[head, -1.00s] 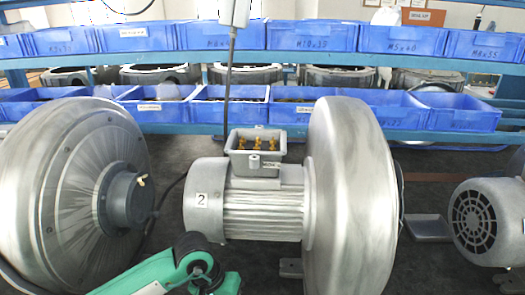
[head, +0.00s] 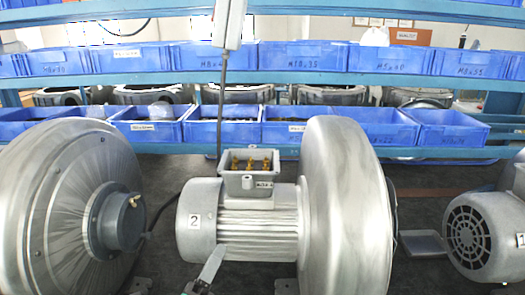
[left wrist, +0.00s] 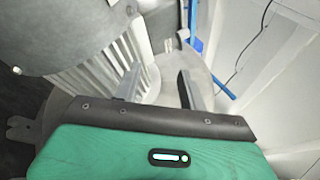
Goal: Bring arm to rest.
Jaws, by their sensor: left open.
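My left gripper (head: 208,272) shows at the bottom of the head view, in front of the middle blower's motor (head: 250,228). Mostly one grey finger shows there; the rest is cut off by the lower edge. In the left wrist view, its two fingers stand apart with nothing between them (left wrist: 157,84), beyond my green wrist cover. Ribbed motor metal (left wrist: 120,62) lies beyond and to the left of the fingers. I cannot tell how close they are to it. My right gripper is in neither view.
The middle blower's round housing (head: 345,210) and open terminal box (head: 250,175) stand on the dark bench. A left blower (head: 60,200) and a right motor (head: 485,235) flank it. Blue bins (head: 225,132) fill the shelves behind. A grey tool (head: 230,25) hangs above.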

